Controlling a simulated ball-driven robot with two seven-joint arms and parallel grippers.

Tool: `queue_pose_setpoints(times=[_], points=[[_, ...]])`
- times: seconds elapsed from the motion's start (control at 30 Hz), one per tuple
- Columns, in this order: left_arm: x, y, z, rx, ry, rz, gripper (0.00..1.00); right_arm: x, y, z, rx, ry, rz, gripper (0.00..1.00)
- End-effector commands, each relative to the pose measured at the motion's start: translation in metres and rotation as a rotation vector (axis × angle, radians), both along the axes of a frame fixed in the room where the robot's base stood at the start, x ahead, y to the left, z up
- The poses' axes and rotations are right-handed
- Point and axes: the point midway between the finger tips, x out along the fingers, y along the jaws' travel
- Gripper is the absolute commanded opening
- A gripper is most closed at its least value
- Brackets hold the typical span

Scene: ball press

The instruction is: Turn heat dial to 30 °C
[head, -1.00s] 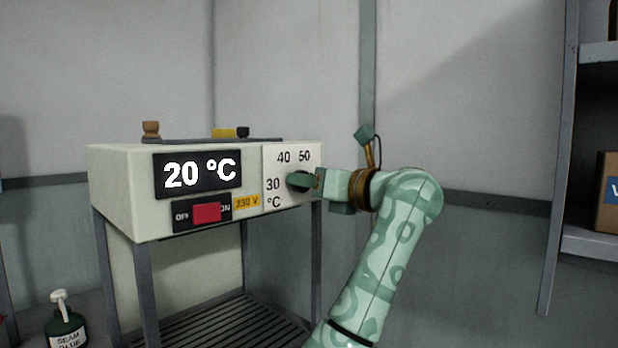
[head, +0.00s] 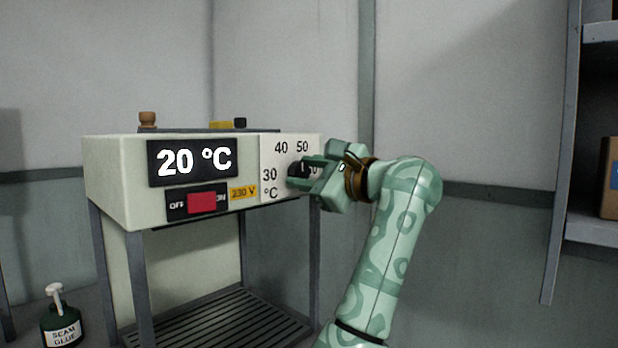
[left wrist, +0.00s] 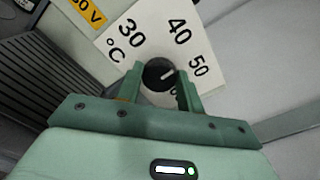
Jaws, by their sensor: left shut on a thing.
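The heat dial is a round black knob (head: 297,169) on a white scale plate (head: 268,150) at the right of the press front. The plate shows 30, 40, 50 and °C, plus a further number partly hidden by my fingers. My left gripper (head: 303,171) is shut on the dial, one finger on each side. In the left wrist view the dial (left wrist: 158,74) sits between the fingertips (left wrist: 160,82). Its white mark points roughly toward 50. The dark display (head: 194,161) reads 20 °C. My right gripper is not in view.
A red switch (head: 202,202) sits below the display, between OFF and a partly covered ON, beside a yellow 230 V label (head: 243,193). The press stands on grey legs above a slatted shelf (head: 235,320). A seam glue bottle (head: 61,325) is lower left; shelving (head: 590,235) stands at right.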

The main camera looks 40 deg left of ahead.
Motion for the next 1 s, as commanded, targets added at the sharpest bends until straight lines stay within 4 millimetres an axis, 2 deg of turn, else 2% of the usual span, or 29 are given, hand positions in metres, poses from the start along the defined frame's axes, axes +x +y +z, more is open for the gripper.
queue_pose_setpoints(times=[0.03, 0.63, 0.73, 1.0], points=[[0.003, 0.0, -0.007, -0.011, -0.036, -0.003, 0.14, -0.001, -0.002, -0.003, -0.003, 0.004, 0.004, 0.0], [0.002, 0.0, -0.009, -0.057, -0.605, -0.002, 0.14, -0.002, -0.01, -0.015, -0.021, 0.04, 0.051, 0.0], [0.002, 0.0, -0.01, -0.065, -0.699, -0.002, 0.14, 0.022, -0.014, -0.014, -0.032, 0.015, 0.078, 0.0], [0.003, 0.0, -0.01, -0.084, -0.955, -0.001, 0.14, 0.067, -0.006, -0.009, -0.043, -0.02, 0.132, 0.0]])
